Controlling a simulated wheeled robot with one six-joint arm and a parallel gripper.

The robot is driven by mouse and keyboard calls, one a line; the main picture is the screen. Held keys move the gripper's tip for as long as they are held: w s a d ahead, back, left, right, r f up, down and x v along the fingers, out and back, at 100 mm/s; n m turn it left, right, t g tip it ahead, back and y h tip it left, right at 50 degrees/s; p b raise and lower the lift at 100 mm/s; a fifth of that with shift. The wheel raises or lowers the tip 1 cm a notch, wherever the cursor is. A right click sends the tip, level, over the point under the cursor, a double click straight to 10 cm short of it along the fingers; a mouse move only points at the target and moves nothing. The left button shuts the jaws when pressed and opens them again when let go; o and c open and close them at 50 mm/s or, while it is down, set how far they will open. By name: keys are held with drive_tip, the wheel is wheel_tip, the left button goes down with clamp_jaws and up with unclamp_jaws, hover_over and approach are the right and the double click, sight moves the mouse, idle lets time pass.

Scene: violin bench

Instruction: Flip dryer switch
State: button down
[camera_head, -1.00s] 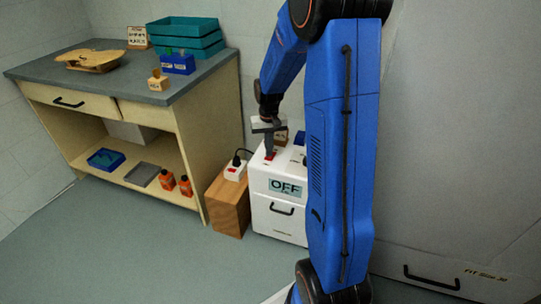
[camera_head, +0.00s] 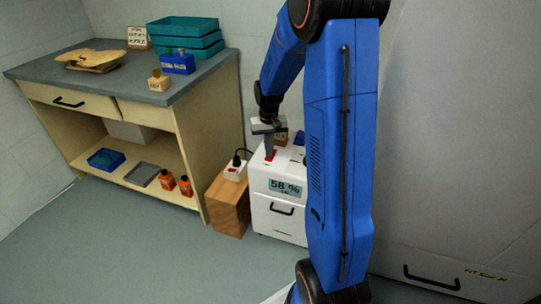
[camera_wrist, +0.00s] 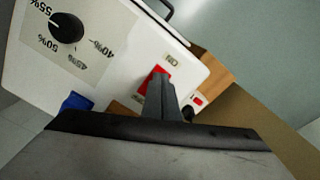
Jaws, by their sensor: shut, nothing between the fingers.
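The dryer (camera_head: 262,184) is a white box with a dark handle on its front, and its display (camera_head: 285,187) reads "58 %". Its red switch (camera_head: 270,156) is on the top, partly hidden by my fingers in the head view. In the wrist view the red switch (camera_wrist: 152,79) is beside an "ON" label. My gripper (camera_head: 269,153) is shut and empty, with its fingertips at the switch. In the wrist view my gripper (camera_wrist: 158,80) overlaps the switch; I cannot tell whether they touch.
A black dial (camera_wrist: 67,28) with percent marks is on the dryer's top. A power strip (camera_head: 236,170) with a red switch sits on a wooden block (camera_head: 228,205) left of the dryer. The workbench (camera_head: 120,85) stands further left. Open floor (camera_head: 130,250) lies in front.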

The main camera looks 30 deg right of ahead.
wheel_tip(320, 180, up, 7)
drive_tip(key=shift+f, duration=0.15)
idle(0.7)
drive_tip(key=shift+s, duration=0.1)
idle(0.4)
drive_tip(key=s+a+r+n+t, duration=0.2)
drive_tip(key=s+a+r, duration=0.8)
drive_tip(key=s+r, duration=0.3)
drive_tip(key=s+a+n+t, duration=0.1)
drive_tip(key=s+a, duration=0.2)
drive_tip(key=s, duration=0.5)
drive_tip(key=s+a+n+t, duration=0.1)
drive_tip(key=s+a, duration=0.1)
drive_tip(key=s, duration=0.7)
drive_tip(key=shift+a+f+t, duration=0.2)
drive_tip(key=shift+a+t, duration=0.2)
